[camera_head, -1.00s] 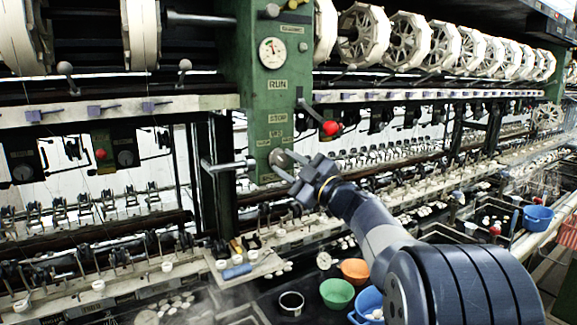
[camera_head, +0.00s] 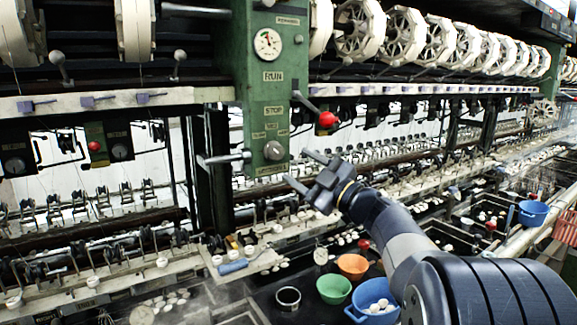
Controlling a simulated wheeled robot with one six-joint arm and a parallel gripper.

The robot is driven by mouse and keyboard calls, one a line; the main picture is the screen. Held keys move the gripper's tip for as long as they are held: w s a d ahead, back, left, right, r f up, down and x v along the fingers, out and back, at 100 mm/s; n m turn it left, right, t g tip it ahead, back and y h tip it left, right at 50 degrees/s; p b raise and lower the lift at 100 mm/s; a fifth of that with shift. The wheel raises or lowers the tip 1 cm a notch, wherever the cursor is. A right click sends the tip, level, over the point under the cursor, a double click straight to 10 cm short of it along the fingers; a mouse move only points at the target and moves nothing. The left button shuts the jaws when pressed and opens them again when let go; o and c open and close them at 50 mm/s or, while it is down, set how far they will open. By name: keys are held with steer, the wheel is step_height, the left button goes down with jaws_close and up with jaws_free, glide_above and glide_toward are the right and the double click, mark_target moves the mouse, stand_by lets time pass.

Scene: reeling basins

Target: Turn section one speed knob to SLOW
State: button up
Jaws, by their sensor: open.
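The green machine post (camera_head: 240,90) carries a small round grey speed knob (camera_head: 273,151) near its lower end. Small plates sit around the knob: one reading like SLOW (camera_head: 258,135) at upper left, MED (camera_head: 272,125) above, and one at upper right that is hard to read. Which way the knob points is too small to tell. My gripper (camera_head: 299,170) is open and empty, to the right of the knob and slightly lower, apart from it. The knob is not covered.
A metal handle (camera_head: 222,159) juts out left of the knob. Green (camera_head: 334,289), orange (camera_head: 352,266) and blue (camera_head: 378,306) bowls stand below.

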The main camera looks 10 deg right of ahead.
mark_target(280, 154)
steer(key=b+v, duration=0.1)
steer(key=v, duration=0.4)
steer(key=p+x, duration=0.3)
steer(key=x, duration=0.7)
steer(key=shift+w+a+r, duration=0.15)
steer(key=shift+w+a, duration=0.05)
steer(key=shift+w, duration=0.1)
steer(key=shift+m, duration=0.4)
steer(key=shift+s, duration=0.1)
